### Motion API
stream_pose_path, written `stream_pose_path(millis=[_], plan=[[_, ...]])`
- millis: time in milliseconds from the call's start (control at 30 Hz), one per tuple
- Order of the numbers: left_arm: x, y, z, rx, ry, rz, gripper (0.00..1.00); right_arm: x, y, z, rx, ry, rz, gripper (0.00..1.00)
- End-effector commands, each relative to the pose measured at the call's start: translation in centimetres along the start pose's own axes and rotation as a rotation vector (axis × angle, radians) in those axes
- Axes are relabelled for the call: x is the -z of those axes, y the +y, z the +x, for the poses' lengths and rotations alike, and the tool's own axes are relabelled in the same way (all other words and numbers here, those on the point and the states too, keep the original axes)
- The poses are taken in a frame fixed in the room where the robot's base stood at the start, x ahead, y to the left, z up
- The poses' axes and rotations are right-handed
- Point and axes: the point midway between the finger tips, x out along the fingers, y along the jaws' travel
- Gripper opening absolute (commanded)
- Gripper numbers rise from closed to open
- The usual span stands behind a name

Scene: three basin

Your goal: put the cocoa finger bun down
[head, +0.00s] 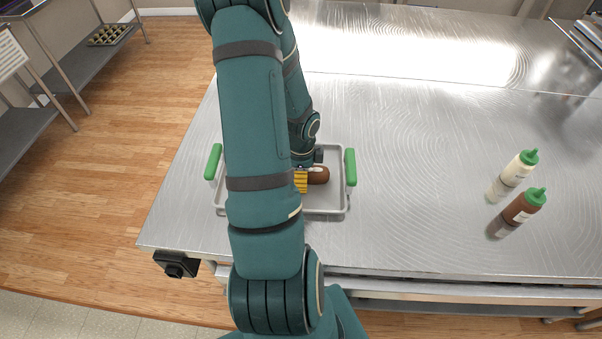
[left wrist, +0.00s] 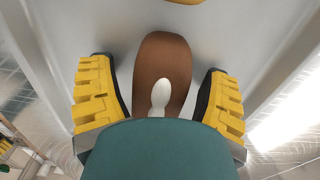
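The cocoa finger bun (head: 319,175) is brown and long, with a white streak on top. It lies in a shallow grey tray (head: 325,207) with green handles on the metal table. The bun also shows in the left wrist view (left wrist: 163,60). My left gripper (head: 302,180) is down in the tray at the bun. In the left wrist view, its yellow fingers (left wrist: 163,90) stand one on each side of the bun, with narrow gaps between. My arm hides much of the tray in the head view. My right gripper is not in view.
A white bottle (head: 513,176) and a brown bottle (head: 520,209), both with green caps, stand on the table at right. The table between tray and bottles is clear. A yellow-orange edge (left wrist: 186,1) shows at the top of the left wrist view; I cannot tell what it is.

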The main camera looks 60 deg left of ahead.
Motion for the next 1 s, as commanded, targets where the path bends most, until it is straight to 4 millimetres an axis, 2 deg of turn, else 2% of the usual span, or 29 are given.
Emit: stream_pose_path(millis=[200,333,700,833,1000], plan=[[0.0,0.0,-0.1,0.0,0.0,0.0,0.77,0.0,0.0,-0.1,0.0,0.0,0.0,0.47],[-0.1,-0.1,-1.2,0.003,0.0,-0.001,0.77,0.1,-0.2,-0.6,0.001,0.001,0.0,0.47],[0.0,-0.1,-8.6,0.005,0.0,-0.001,0.77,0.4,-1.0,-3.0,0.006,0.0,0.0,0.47],[0.0,-0.1,-10.6,0.004,0.0,-0.001,0.77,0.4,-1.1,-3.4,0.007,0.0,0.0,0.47],[0.0,0.0,-12.1,0.002,0.0,-0.001,0.77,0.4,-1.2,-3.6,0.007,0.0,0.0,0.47]])
